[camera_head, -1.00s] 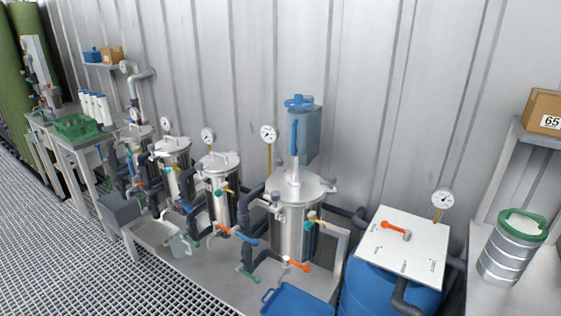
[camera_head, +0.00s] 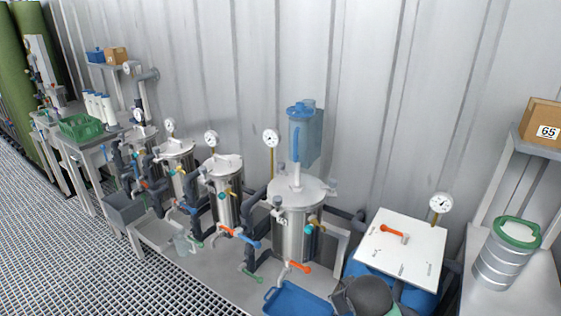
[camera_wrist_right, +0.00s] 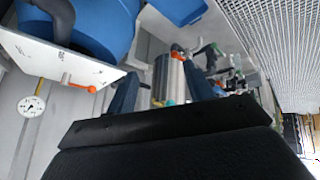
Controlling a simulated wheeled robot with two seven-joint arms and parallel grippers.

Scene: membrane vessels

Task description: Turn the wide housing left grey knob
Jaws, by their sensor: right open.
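The wide housing (camera_head: 292,232) is the largest steel vessel, upright near the middle of the head view, with a blue-topped clear container (camera_head: 304,138) above its lid. A small grey knob (camera_head: 278,202) sits at its left upper side, and another grey knob (camera_head: 331,187) at its right. In the right wrist view my right gripper (camera_wrist_right: 163,92) is open and empty, its two blue-grey fingers apart. The steel housing (camera_wrist_right: 170,78) appears beyond and between the fingers, not touching them. The left knob cannot be made out there. My left gripper is not in view.
A white board (camera_head: 400,248) with an orange lever covers a blue drum (camera_head: 420,298) right of the housing. A blue tray (camera_head: 298,300) lies in front. Orange valve handles (camera_head: 299,267) and dark pipes crowd the housing's base. Smaller vessels (camera_head: 225,190) stand left.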

